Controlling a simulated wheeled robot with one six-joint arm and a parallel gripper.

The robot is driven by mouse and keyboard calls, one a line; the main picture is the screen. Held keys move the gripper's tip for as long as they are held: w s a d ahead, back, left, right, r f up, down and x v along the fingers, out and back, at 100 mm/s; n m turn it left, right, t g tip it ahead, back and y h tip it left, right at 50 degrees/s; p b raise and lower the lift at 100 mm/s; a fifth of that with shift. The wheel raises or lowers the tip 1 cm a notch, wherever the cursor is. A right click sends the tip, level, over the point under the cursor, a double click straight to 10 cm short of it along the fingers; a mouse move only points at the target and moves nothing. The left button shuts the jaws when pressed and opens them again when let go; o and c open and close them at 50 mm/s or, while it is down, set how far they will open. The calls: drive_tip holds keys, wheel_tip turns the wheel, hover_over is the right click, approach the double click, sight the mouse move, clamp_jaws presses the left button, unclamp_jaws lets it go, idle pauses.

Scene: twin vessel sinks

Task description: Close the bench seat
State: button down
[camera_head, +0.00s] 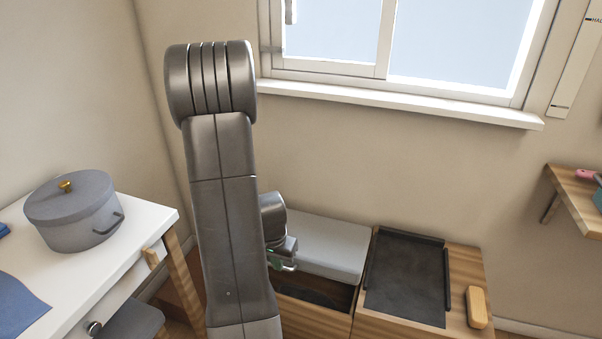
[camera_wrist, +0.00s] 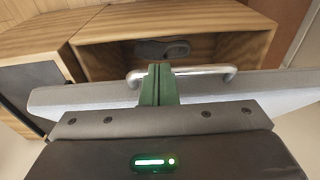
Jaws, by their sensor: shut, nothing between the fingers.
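The bench seat is a light grey padded lid (camera_head: 325,248) on a wooden bench box (camera_head: 318,315), below the window. The lid stands raised, and the dark inside of the box shows under its front edge. In the wrist view the lid (camera_wrist: 75,95) crosses the picture, with a silver bar handle (camera_wrist: 210,71) at its edge. My gripper (camera_wrist: 157,70) has its green fingers shut and empty, overlapping the handle. I cannot tell whether they touch it. In the head view my gripper (camera_head: 288,266) is at the lid's front left, partly hidden by my arm.
A dark shoe-like thing (camera_wrist: 163,48) lies inside the box. Right of the seat, a wooden top holds a black tray (camera_head: 405,280) and a yellow-brown block (camera_head: 476,307). A white table (camera_head: 150,225) with a grey pot (camera_head: 75,215) stands at left. A wooden shelf (camera_head: 578,200) juts out at right.

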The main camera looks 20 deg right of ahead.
wheel_tip(320, 180, down, 17)
drive_tip(key=s+a+b, duration=0.1)
drive_tip(key=s+b, duration=0.1)
drive_tip(key=b, duration=1.2)
drive_tip(key=shift+s+a+f, duration=0.2)
drive_tip(key=shift+s+a, duration=0.15)
drive_tip(key=shift+a, duration=0.05)
